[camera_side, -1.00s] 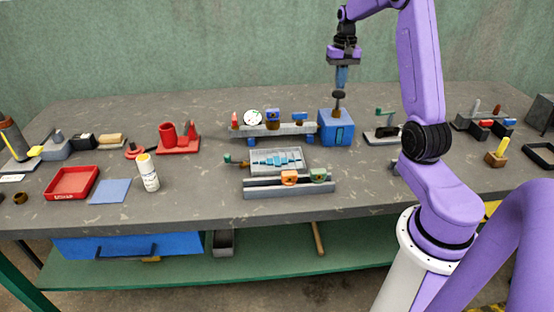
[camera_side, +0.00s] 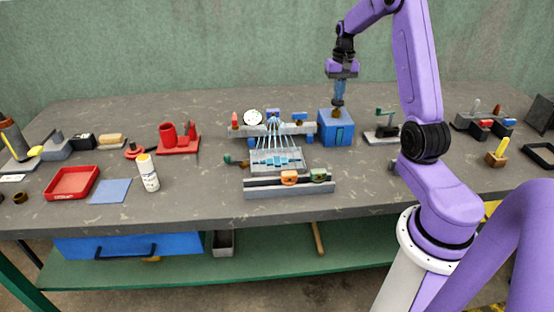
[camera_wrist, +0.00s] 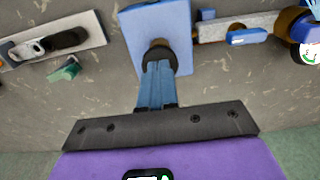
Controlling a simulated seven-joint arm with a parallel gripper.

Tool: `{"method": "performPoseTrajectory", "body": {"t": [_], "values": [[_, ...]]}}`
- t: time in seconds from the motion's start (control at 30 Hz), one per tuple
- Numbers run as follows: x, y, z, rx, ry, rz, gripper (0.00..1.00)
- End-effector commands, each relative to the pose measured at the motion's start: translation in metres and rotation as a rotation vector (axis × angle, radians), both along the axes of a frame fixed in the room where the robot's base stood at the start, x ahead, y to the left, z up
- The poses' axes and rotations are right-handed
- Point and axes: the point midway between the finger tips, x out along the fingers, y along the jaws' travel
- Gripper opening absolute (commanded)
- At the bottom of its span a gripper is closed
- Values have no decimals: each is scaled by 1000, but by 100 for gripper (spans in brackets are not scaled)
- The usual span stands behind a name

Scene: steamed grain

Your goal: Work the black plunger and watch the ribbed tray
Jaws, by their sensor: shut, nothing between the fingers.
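The black plunger (camera_side: 337,113) stands on top of the blue box (camera_side: 336,130) in the side view, with only a short part showing above the box. My gripper (camera_side: 339,103) is shut, pointing down, with its tips at the plunger's top. In the wrist view, the blue fingers (camera_wrist: 155,80) meet the black plunger head (camera_wrist: 158,52) and hide part of it. The pale ribbed tray (camera_side: 260,168) lies left of the box. Several thin pale-blue streams (camera_side: 275,137) arc from the grey bar behind down into the tray, where blue patches (camera_side: 280,162) show.
A grey rail with an orange block (camera_side: 289,178) and a green block (camera_side: 318,175) lies in front of the tray. A round gauge (camera_side: 252,118) stands behind it. A small green-handled device (camera_side: 383,128) sits right of the blue box. The back of the table is clear.

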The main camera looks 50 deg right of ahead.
Motion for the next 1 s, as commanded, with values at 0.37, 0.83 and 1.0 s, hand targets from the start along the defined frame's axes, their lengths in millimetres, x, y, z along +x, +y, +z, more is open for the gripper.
{"method": "performPoseTrajectory", "body": {"t": [0.37,0.83,1.0], "values": [[0,0,14,0,0,0,0],[0,0,55,-1,-1,0,0],[1,0,68,-1,-1,1,0]]}}
